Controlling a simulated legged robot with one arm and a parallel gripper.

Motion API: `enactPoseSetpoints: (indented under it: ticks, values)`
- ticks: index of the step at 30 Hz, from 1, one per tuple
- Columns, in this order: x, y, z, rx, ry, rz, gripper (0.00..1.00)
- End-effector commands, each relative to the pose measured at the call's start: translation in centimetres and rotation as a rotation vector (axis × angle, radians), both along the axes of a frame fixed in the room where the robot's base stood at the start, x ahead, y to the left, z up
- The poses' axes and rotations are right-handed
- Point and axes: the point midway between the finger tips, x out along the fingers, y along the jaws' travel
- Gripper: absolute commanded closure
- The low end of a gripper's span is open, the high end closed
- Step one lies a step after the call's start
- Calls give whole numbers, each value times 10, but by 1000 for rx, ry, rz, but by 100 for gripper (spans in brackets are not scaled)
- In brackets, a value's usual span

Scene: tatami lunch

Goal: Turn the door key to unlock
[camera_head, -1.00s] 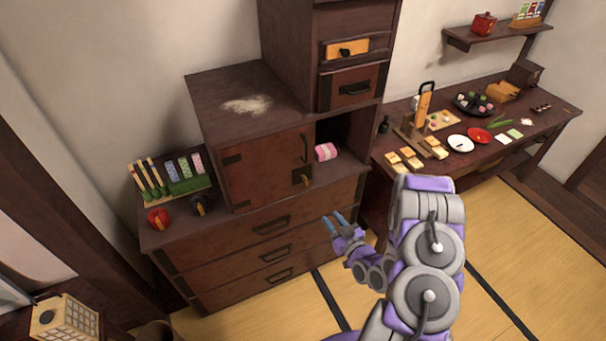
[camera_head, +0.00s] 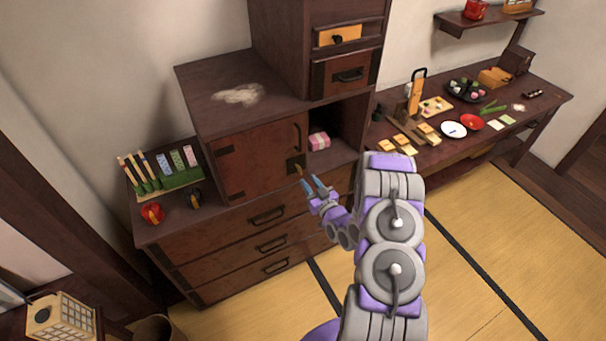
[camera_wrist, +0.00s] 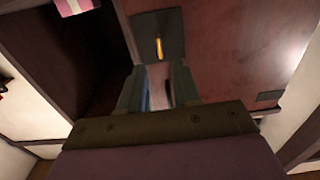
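The cabinet door (camera_head: 250,166) is reddish brown and shut, with a dark handle at its upper right. A small brass key (camera_head: 299,169) sticks out of a dark lock plate (camera_head: 293,162) at the door's lower right. In the wrist view the key (camera_wrist: 159,47) stands lengthwise in the picture on the dark plate (camera_wrist: 173,22), just beyond my fingertips. My gripper (camera_head: 314,184) is just in front of the lock, at the lower right of the key. In the wrist view its two fingers (camera_wrist: 158,84) are apart with nothing between them. They do not appear to touch the key.
An open compartment with a pink wrapped bundle (camera_head: 319,141) is right of the door. Drawers (camera_head: 268,240) lie below. A food table (camera_head: 545,105) is at right.

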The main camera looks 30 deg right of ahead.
Motion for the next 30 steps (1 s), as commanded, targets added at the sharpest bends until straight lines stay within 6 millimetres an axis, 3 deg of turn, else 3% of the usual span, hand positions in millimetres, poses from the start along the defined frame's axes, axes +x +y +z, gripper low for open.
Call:
enactPoseSetpoints:
  ticks: [3,9,22,30]
  values:
    - [22,2,-1,0,1,3,68]
    - [47,3,-1,0,-1,3,68]
    - [57,1,-1,2,3,0,68]
    - [57,2,-1,2,2,0,92]
